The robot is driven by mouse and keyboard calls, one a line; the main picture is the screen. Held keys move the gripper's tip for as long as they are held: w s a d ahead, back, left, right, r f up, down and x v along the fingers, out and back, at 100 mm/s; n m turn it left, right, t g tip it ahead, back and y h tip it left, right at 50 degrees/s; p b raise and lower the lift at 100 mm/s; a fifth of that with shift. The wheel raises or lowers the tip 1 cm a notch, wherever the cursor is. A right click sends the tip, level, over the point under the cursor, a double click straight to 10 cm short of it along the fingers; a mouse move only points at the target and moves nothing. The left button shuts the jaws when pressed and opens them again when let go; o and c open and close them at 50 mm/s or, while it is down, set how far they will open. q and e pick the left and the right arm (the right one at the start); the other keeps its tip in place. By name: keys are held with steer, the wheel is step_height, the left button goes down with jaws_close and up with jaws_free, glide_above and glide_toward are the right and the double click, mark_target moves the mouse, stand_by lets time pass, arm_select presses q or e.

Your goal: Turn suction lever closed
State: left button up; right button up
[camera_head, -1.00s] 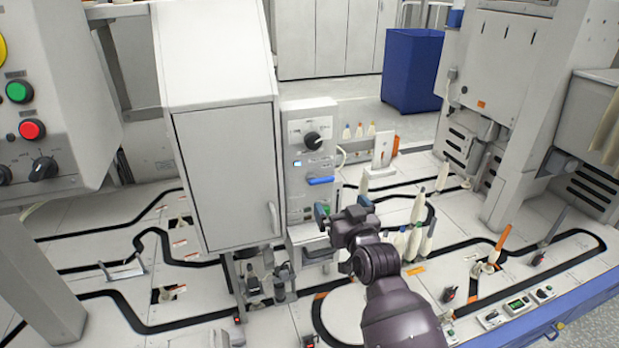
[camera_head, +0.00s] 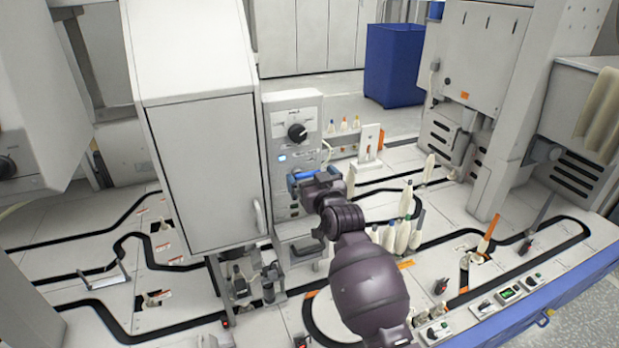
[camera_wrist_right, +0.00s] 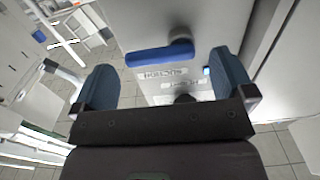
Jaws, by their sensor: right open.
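The suction lever (camera_wrist_right: 160,54) is a blue bar on the grey control panel (camera_head: 279,125). In the right wrist view it lies nearly crosswise, its round pivot at its right end, above an upside-down label. In the head view the lever (camera_head: 306,174) is partly hidden by my right gripper (camera_head: 312,178). My right gripper (camera_wrist_right: 163,72) is open, its blue fingers on either side of the lever's span in the wrist view. Nothing is between the fingers; the lever appears just ahead of them, and I cannot tell whether they touch it. My left gripper is out of view.
A black knob (camera_head: 297,132) sits above the lever on the panel. A tall grey cabinet (camera_head: 205,170) stands close on the left. Several cream bobbins (camera_head: 402,235) stand right of my arm. A blue bin (camera_head: 394,65) stands behind on the floor.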

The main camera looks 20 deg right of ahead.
steer(key=shift+w, duration=0.5)
steer(key=shift+c, duration=0.5)
